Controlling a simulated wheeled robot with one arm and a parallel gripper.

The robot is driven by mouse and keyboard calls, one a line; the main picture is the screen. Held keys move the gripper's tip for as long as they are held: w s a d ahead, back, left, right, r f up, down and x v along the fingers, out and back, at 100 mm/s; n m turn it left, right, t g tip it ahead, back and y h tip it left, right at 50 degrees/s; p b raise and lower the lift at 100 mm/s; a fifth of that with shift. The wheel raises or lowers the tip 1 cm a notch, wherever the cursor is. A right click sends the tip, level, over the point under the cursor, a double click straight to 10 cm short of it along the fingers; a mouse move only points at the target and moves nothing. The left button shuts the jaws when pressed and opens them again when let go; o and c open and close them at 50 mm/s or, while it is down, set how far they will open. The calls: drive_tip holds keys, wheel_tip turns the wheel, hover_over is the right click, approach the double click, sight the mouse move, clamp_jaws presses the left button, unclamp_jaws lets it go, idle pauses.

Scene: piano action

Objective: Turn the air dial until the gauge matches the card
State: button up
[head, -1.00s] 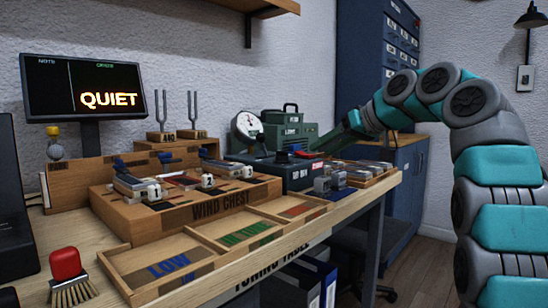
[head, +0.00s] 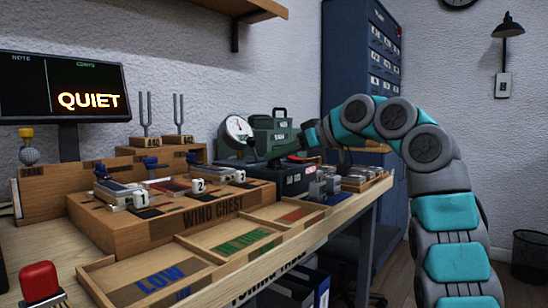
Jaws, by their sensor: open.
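The round white gauge (head: 237,130) stands on the left of a dark box (head: 288,178) at the back right of the bench. Its needle is too small to read exactly. My gripper (head: 292,158) is above the box top, to the right of the gauge, with its fingers small and hard to make out. It is open. The air dial cannot be told apart from the gripper and the red and dark parts there. I cannot make out the card. A screen (head: 88,100) on the left reads QUIET.
The wooden wind chest (head: 205,215) with several reed blocks is left of the box. Labelled trays (head: 160,258) run along the front. A green case (head: 280,130) stands behind the box. Tuning forks (head: 178,115) stand at the back. Small metal blocks (head: 318,190) sit right of the box.

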drive_tip(key=shift+x, duration=1.15)
clamp_jaws()
